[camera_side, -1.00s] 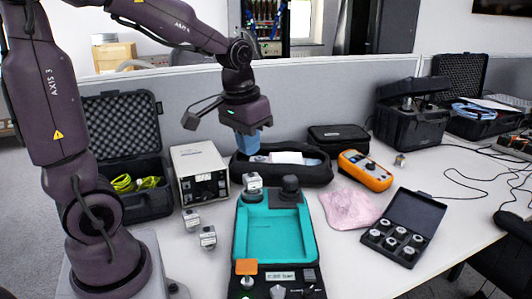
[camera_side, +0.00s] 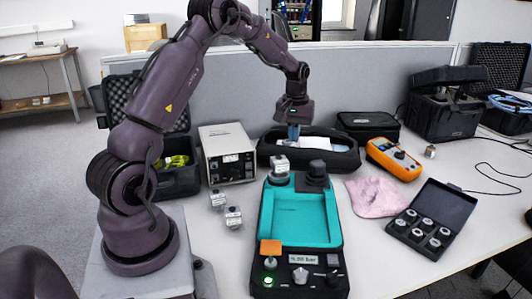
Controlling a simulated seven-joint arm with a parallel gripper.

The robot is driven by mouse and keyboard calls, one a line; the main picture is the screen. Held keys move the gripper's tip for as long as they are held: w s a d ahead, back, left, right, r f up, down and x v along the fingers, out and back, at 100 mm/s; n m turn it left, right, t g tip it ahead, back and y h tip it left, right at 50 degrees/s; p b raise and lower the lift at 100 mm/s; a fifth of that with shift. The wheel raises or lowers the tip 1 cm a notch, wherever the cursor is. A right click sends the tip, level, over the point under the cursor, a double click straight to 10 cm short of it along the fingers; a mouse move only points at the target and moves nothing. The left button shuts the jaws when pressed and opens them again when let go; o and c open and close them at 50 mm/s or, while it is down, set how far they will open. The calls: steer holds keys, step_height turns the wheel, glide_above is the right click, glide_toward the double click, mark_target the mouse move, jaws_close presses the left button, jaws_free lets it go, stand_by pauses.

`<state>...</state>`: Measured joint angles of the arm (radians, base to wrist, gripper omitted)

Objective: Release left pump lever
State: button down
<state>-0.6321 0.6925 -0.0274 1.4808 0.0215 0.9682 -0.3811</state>
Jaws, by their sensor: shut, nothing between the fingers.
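The teal and black pump unit (camera_side: 259,222) lies on the table at the front centre. At its front left is an orange square tab (camera_side: 270,247) above a pale knob (camera_side: 270,264) and a green-lit button (camera_side: 269,280). I cannot tell which part is the left lever or how it is set. My gripper (camera_side: 293,138) points down over the black soft case behind the pump. Its blue fingers are shut and empty, well away from the orange tab.
A metal block (camera_side: 279,168) and a black knob (camera_side: 317,172) stand at the pump's back end. A white instrument (camera_side: 228,143) and small metal cubes (camera_side: 233,217) stand left. The black soft case (camera_side: 345,160), orange meter (camera_side: 394,160), pink cloth (camera_side: 377,198) and sensor box (camera_side: 433,213) lie behind and right.

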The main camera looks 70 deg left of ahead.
steer(key=f+n, duration=0.1)
steer(key=f, duration=0.1)
steer(key=s+a+f+n, duration=0.1)
steer(key=f, duration=0.1)
steer(key=f+n, duration=0.1)
steer(key=f, duration=0.2)
steer(key=shift+s+a, duration=0.15)
steer(key=shift+s, duration=0.1)
steer(key=s+n, duration=0.7)
steer(key=n, duration=0.6)
step_height(320, 180, up, 7)
steer(key=shift+a, duration=0.4)
stand_by(0.4)
